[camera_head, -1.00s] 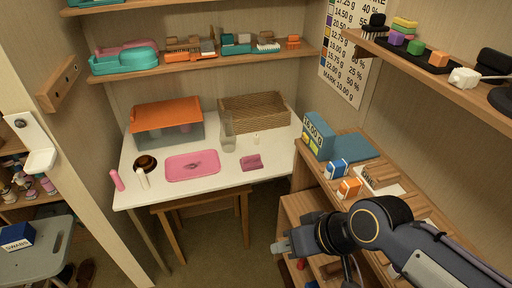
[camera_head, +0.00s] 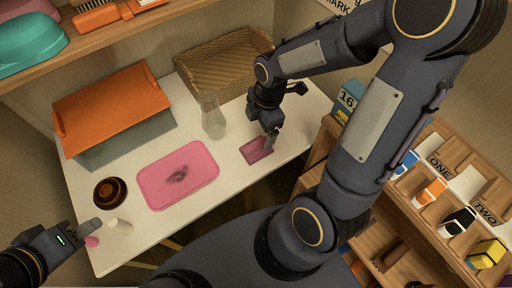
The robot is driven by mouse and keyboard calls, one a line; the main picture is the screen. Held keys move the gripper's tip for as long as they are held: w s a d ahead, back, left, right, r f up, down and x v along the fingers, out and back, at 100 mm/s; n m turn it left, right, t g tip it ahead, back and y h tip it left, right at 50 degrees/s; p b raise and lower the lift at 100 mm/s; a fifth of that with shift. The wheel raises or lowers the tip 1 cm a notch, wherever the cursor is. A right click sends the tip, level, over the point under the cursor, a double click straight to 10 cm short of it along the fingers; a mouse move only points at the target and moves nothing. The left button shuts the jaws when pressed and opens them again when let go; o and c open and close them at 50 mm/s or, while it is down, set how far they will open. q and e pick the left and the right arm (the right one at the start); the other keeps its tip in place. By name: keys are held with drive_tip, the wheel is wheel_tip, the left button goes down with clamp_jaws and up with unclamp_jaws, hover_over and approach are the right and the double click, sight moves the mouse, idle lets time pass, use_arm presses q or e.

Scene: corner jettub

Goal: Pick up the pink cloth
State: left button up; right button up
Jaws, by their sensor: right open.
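The pink cloth (camera_head: 254,151) lies folded on the white table (camera_head: 222,175), near its right end. My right gripper (camera_head: 270,143) points down at the cloth's right part and covers some of it. Its jaws are open; I cannot tell whether the fingertips touch the cloth. My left gripper (camera_head: 92,230) is at the lower left, by the table's front left edge, with its finger gap not clear.
A pink tray (camera_head: 150,187) with a dark smudge lies left of the cloth. A glass vase (camera_head: 212,118), wicker basket (camera_head: 215,72), orange-lidded box (camera_head: 110,105) and brown bowl (camera_head: 110,192) stand around it.

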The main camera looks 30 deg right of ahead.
sight(257, 143)
drive_tip(key=shift+n, duration=0.9)
drive_tip(key=f, duration=0.6)
drive_tip(key=a+f, duration=0.1)
drive_tip(key=f, duration=0.2)
drive_tip(key=shift+w+f+b, duration=0.15)
drive_tip(key=shift+f+b, duration=0.2)
drive_tip(key=c, duration=1.1)
drive_tip(key=shift+o, duration=0.2)
drive_tip(key=shift+r, duration=0.15)
